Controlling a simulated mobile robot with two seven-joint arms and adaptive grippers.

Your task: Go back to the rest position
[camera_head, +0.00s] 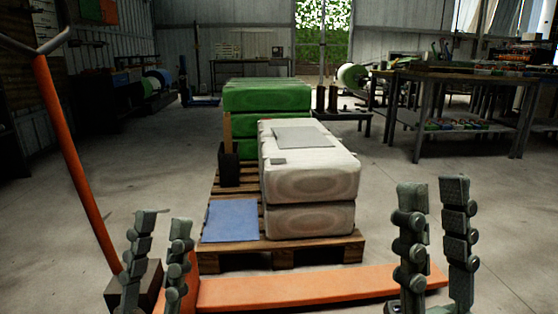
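My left gripper (156,258) is at the lower left, fingers pointing up and spread apart with nothing between them. My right gripper (435,240) is at the lower right, its fingers also apart and empty. Both are in front of a wooden pallet (285,257) and touch nothing that I can see. On the pallet, white sacks (310,185) lie stacked at the front right, with a grey flat sheet (303,137) on top. Green sacks (266,96) are stacked behind them. A blue flat sheet (231,220) lies on the pallet's front left.
An orange pallet jack shows its handle (72,160) at the left and its fork (310,289) before the pallet. A dark container (229,165) stands beside the sacks. A workbench (465,77) is at the back right.

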